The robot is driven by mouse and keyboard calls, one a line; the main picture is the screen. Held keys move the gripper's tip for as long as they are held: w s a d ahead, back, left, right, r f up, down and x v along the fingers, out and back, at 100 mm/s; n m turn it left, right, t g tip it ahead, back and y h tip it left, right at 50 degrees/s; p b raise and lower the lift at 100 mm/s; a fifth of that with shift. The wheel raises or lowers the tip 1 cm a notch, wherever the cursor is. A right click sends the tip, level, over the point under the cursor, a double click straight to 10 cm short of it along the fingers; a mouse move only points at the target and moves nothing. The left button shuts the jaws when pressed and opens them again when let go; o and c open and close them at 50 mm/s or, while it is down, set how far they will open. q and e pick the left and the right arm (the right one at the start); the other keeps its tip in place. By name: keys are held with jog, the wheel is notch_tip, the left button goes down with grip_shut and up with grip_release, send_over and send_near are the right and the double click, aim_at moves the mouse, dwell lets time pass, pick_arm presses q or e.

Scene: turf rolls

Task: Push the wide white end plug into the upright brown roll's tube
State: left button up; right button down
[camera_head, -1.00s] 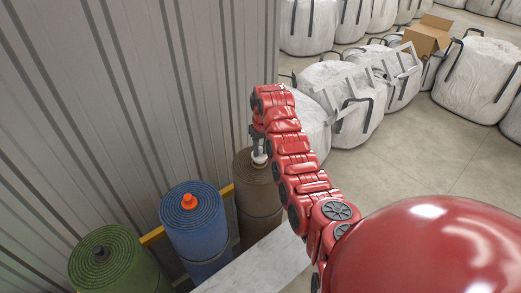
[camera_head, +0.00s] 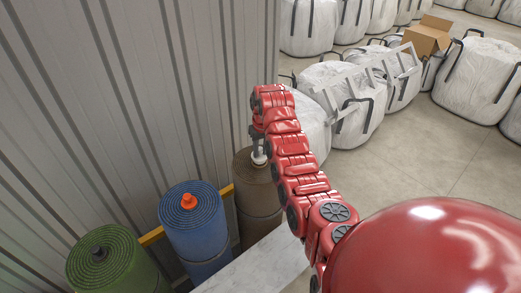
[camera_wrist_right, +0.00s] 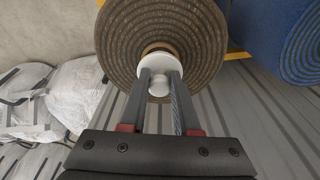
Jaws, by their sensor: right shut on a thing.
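The brown roll (camera_head: 258,205) stands upright by the wall at the right end of the row of rolls; its spiral top also shows in the right wrist view (camera_wrist_right: 190,30). My right gripper (camera_head: 257,143) is above its top and shut on the white end plug (camera_wrist_right: 158,84), which shows small in the head view (camera_head: 259,157). The plug sits at the tube in the middle of the roll, and part of its wide disc shows between the fingers. A brownish tube rim shows behind the disc. How deep the plug sits is hidden. My left gripper is not in view.
A blue roll (camera_head: 196,222) with an orange plug (camera_head: 188,201) and a green roll (camera_head: 112,262) with a dark plug (camera_head: 99,253) stand to the left. A yellow rail (camera_head: 152,236) runs behind them along the corrugated wall (camera_head: 130,100). White bulk bags (camera_head: 345,95) stand at right.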

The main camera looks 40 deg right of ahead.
jog(key=shift+f+b, duration=0.8)
jog(key=shift+f, duration=0.6)
jog(key=c, duration=0.6)
grip_release()
jog(key=shift+o, duration=0.2)
notch_tip(320, 180, up, 3)
jog(key=shift+s+f+b, duration=0.1)
jog(key=shift+b, duration=0.55)
jog(key=r, duration=0.2)
jog(key=r+p, duration=0.1)
jog(key=r, duration=0.1)
jog(key=s+r+p, duration=0.1)
jog(key=r, duration=0.1)
jog(key=shift+s+r, duration=0.1)
jog(key=shift+r, duration=0.25)
notch_tip(320, 180, up, 8)
jog(key=b, duration=0.1)
send_over(263, 159)
jog(key=shift+s+a+f, duration=0.15)
jog(key=shift+s+a, duration=0.05)
jog(key=shift+s, duration=0.25)
